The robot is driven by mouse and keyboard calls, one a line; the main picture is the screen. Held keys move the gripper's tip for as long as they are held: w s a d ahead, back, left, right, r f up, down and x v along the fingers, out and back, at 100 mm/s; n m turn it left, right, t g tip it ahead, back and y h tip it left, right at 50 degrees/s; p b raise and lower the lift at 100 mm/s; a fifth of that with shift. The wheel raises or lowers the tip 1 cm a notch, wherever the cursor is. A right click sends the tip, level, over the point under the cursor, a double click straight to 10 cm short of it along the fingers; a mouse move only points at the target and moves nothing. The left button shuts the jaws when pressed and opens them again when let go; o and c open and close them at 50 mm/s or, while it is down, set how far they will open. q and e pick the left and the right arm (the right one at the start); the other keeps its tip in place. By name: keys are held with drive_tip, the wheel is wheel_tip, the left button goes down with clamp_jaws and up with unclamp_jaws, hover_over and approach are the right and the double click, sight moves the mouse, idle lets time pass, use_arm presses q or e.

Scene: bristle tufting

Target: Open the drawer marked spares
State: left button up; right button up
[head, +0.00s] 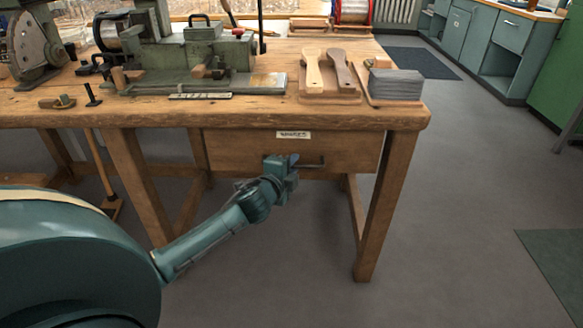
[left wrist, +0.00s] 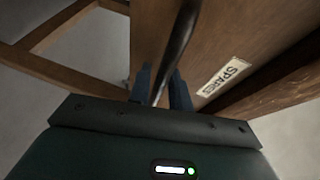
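The drawer (head: 240,150) has a plain wooden front under the bench top, and it looks closed. A white label (head: 293,134) sits on its upper edge; in the left wrist view the label (left wrist: 224,76) reads SPARES. The dark bar handle (head: 314,163) runs across the drawer front. My left gripper (head: 290,164) is at the left part of the handle. In the left wrist view the handle (left wrist: 180,35) passes between the two dark fingers (left wrist: 163,90), which sit close on both sides of it. My right gripper is not in view.
The wooden bench (head: 250,115) carries a green machine, two wooden brush handles (head: 325,70) and a grey stack (head: 395,84). Bench legs (head: 385,205) stand on both sides of the drawer.

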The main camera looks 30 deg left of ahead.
use_arm(q)
clamp_jaws()
idle(0.5)
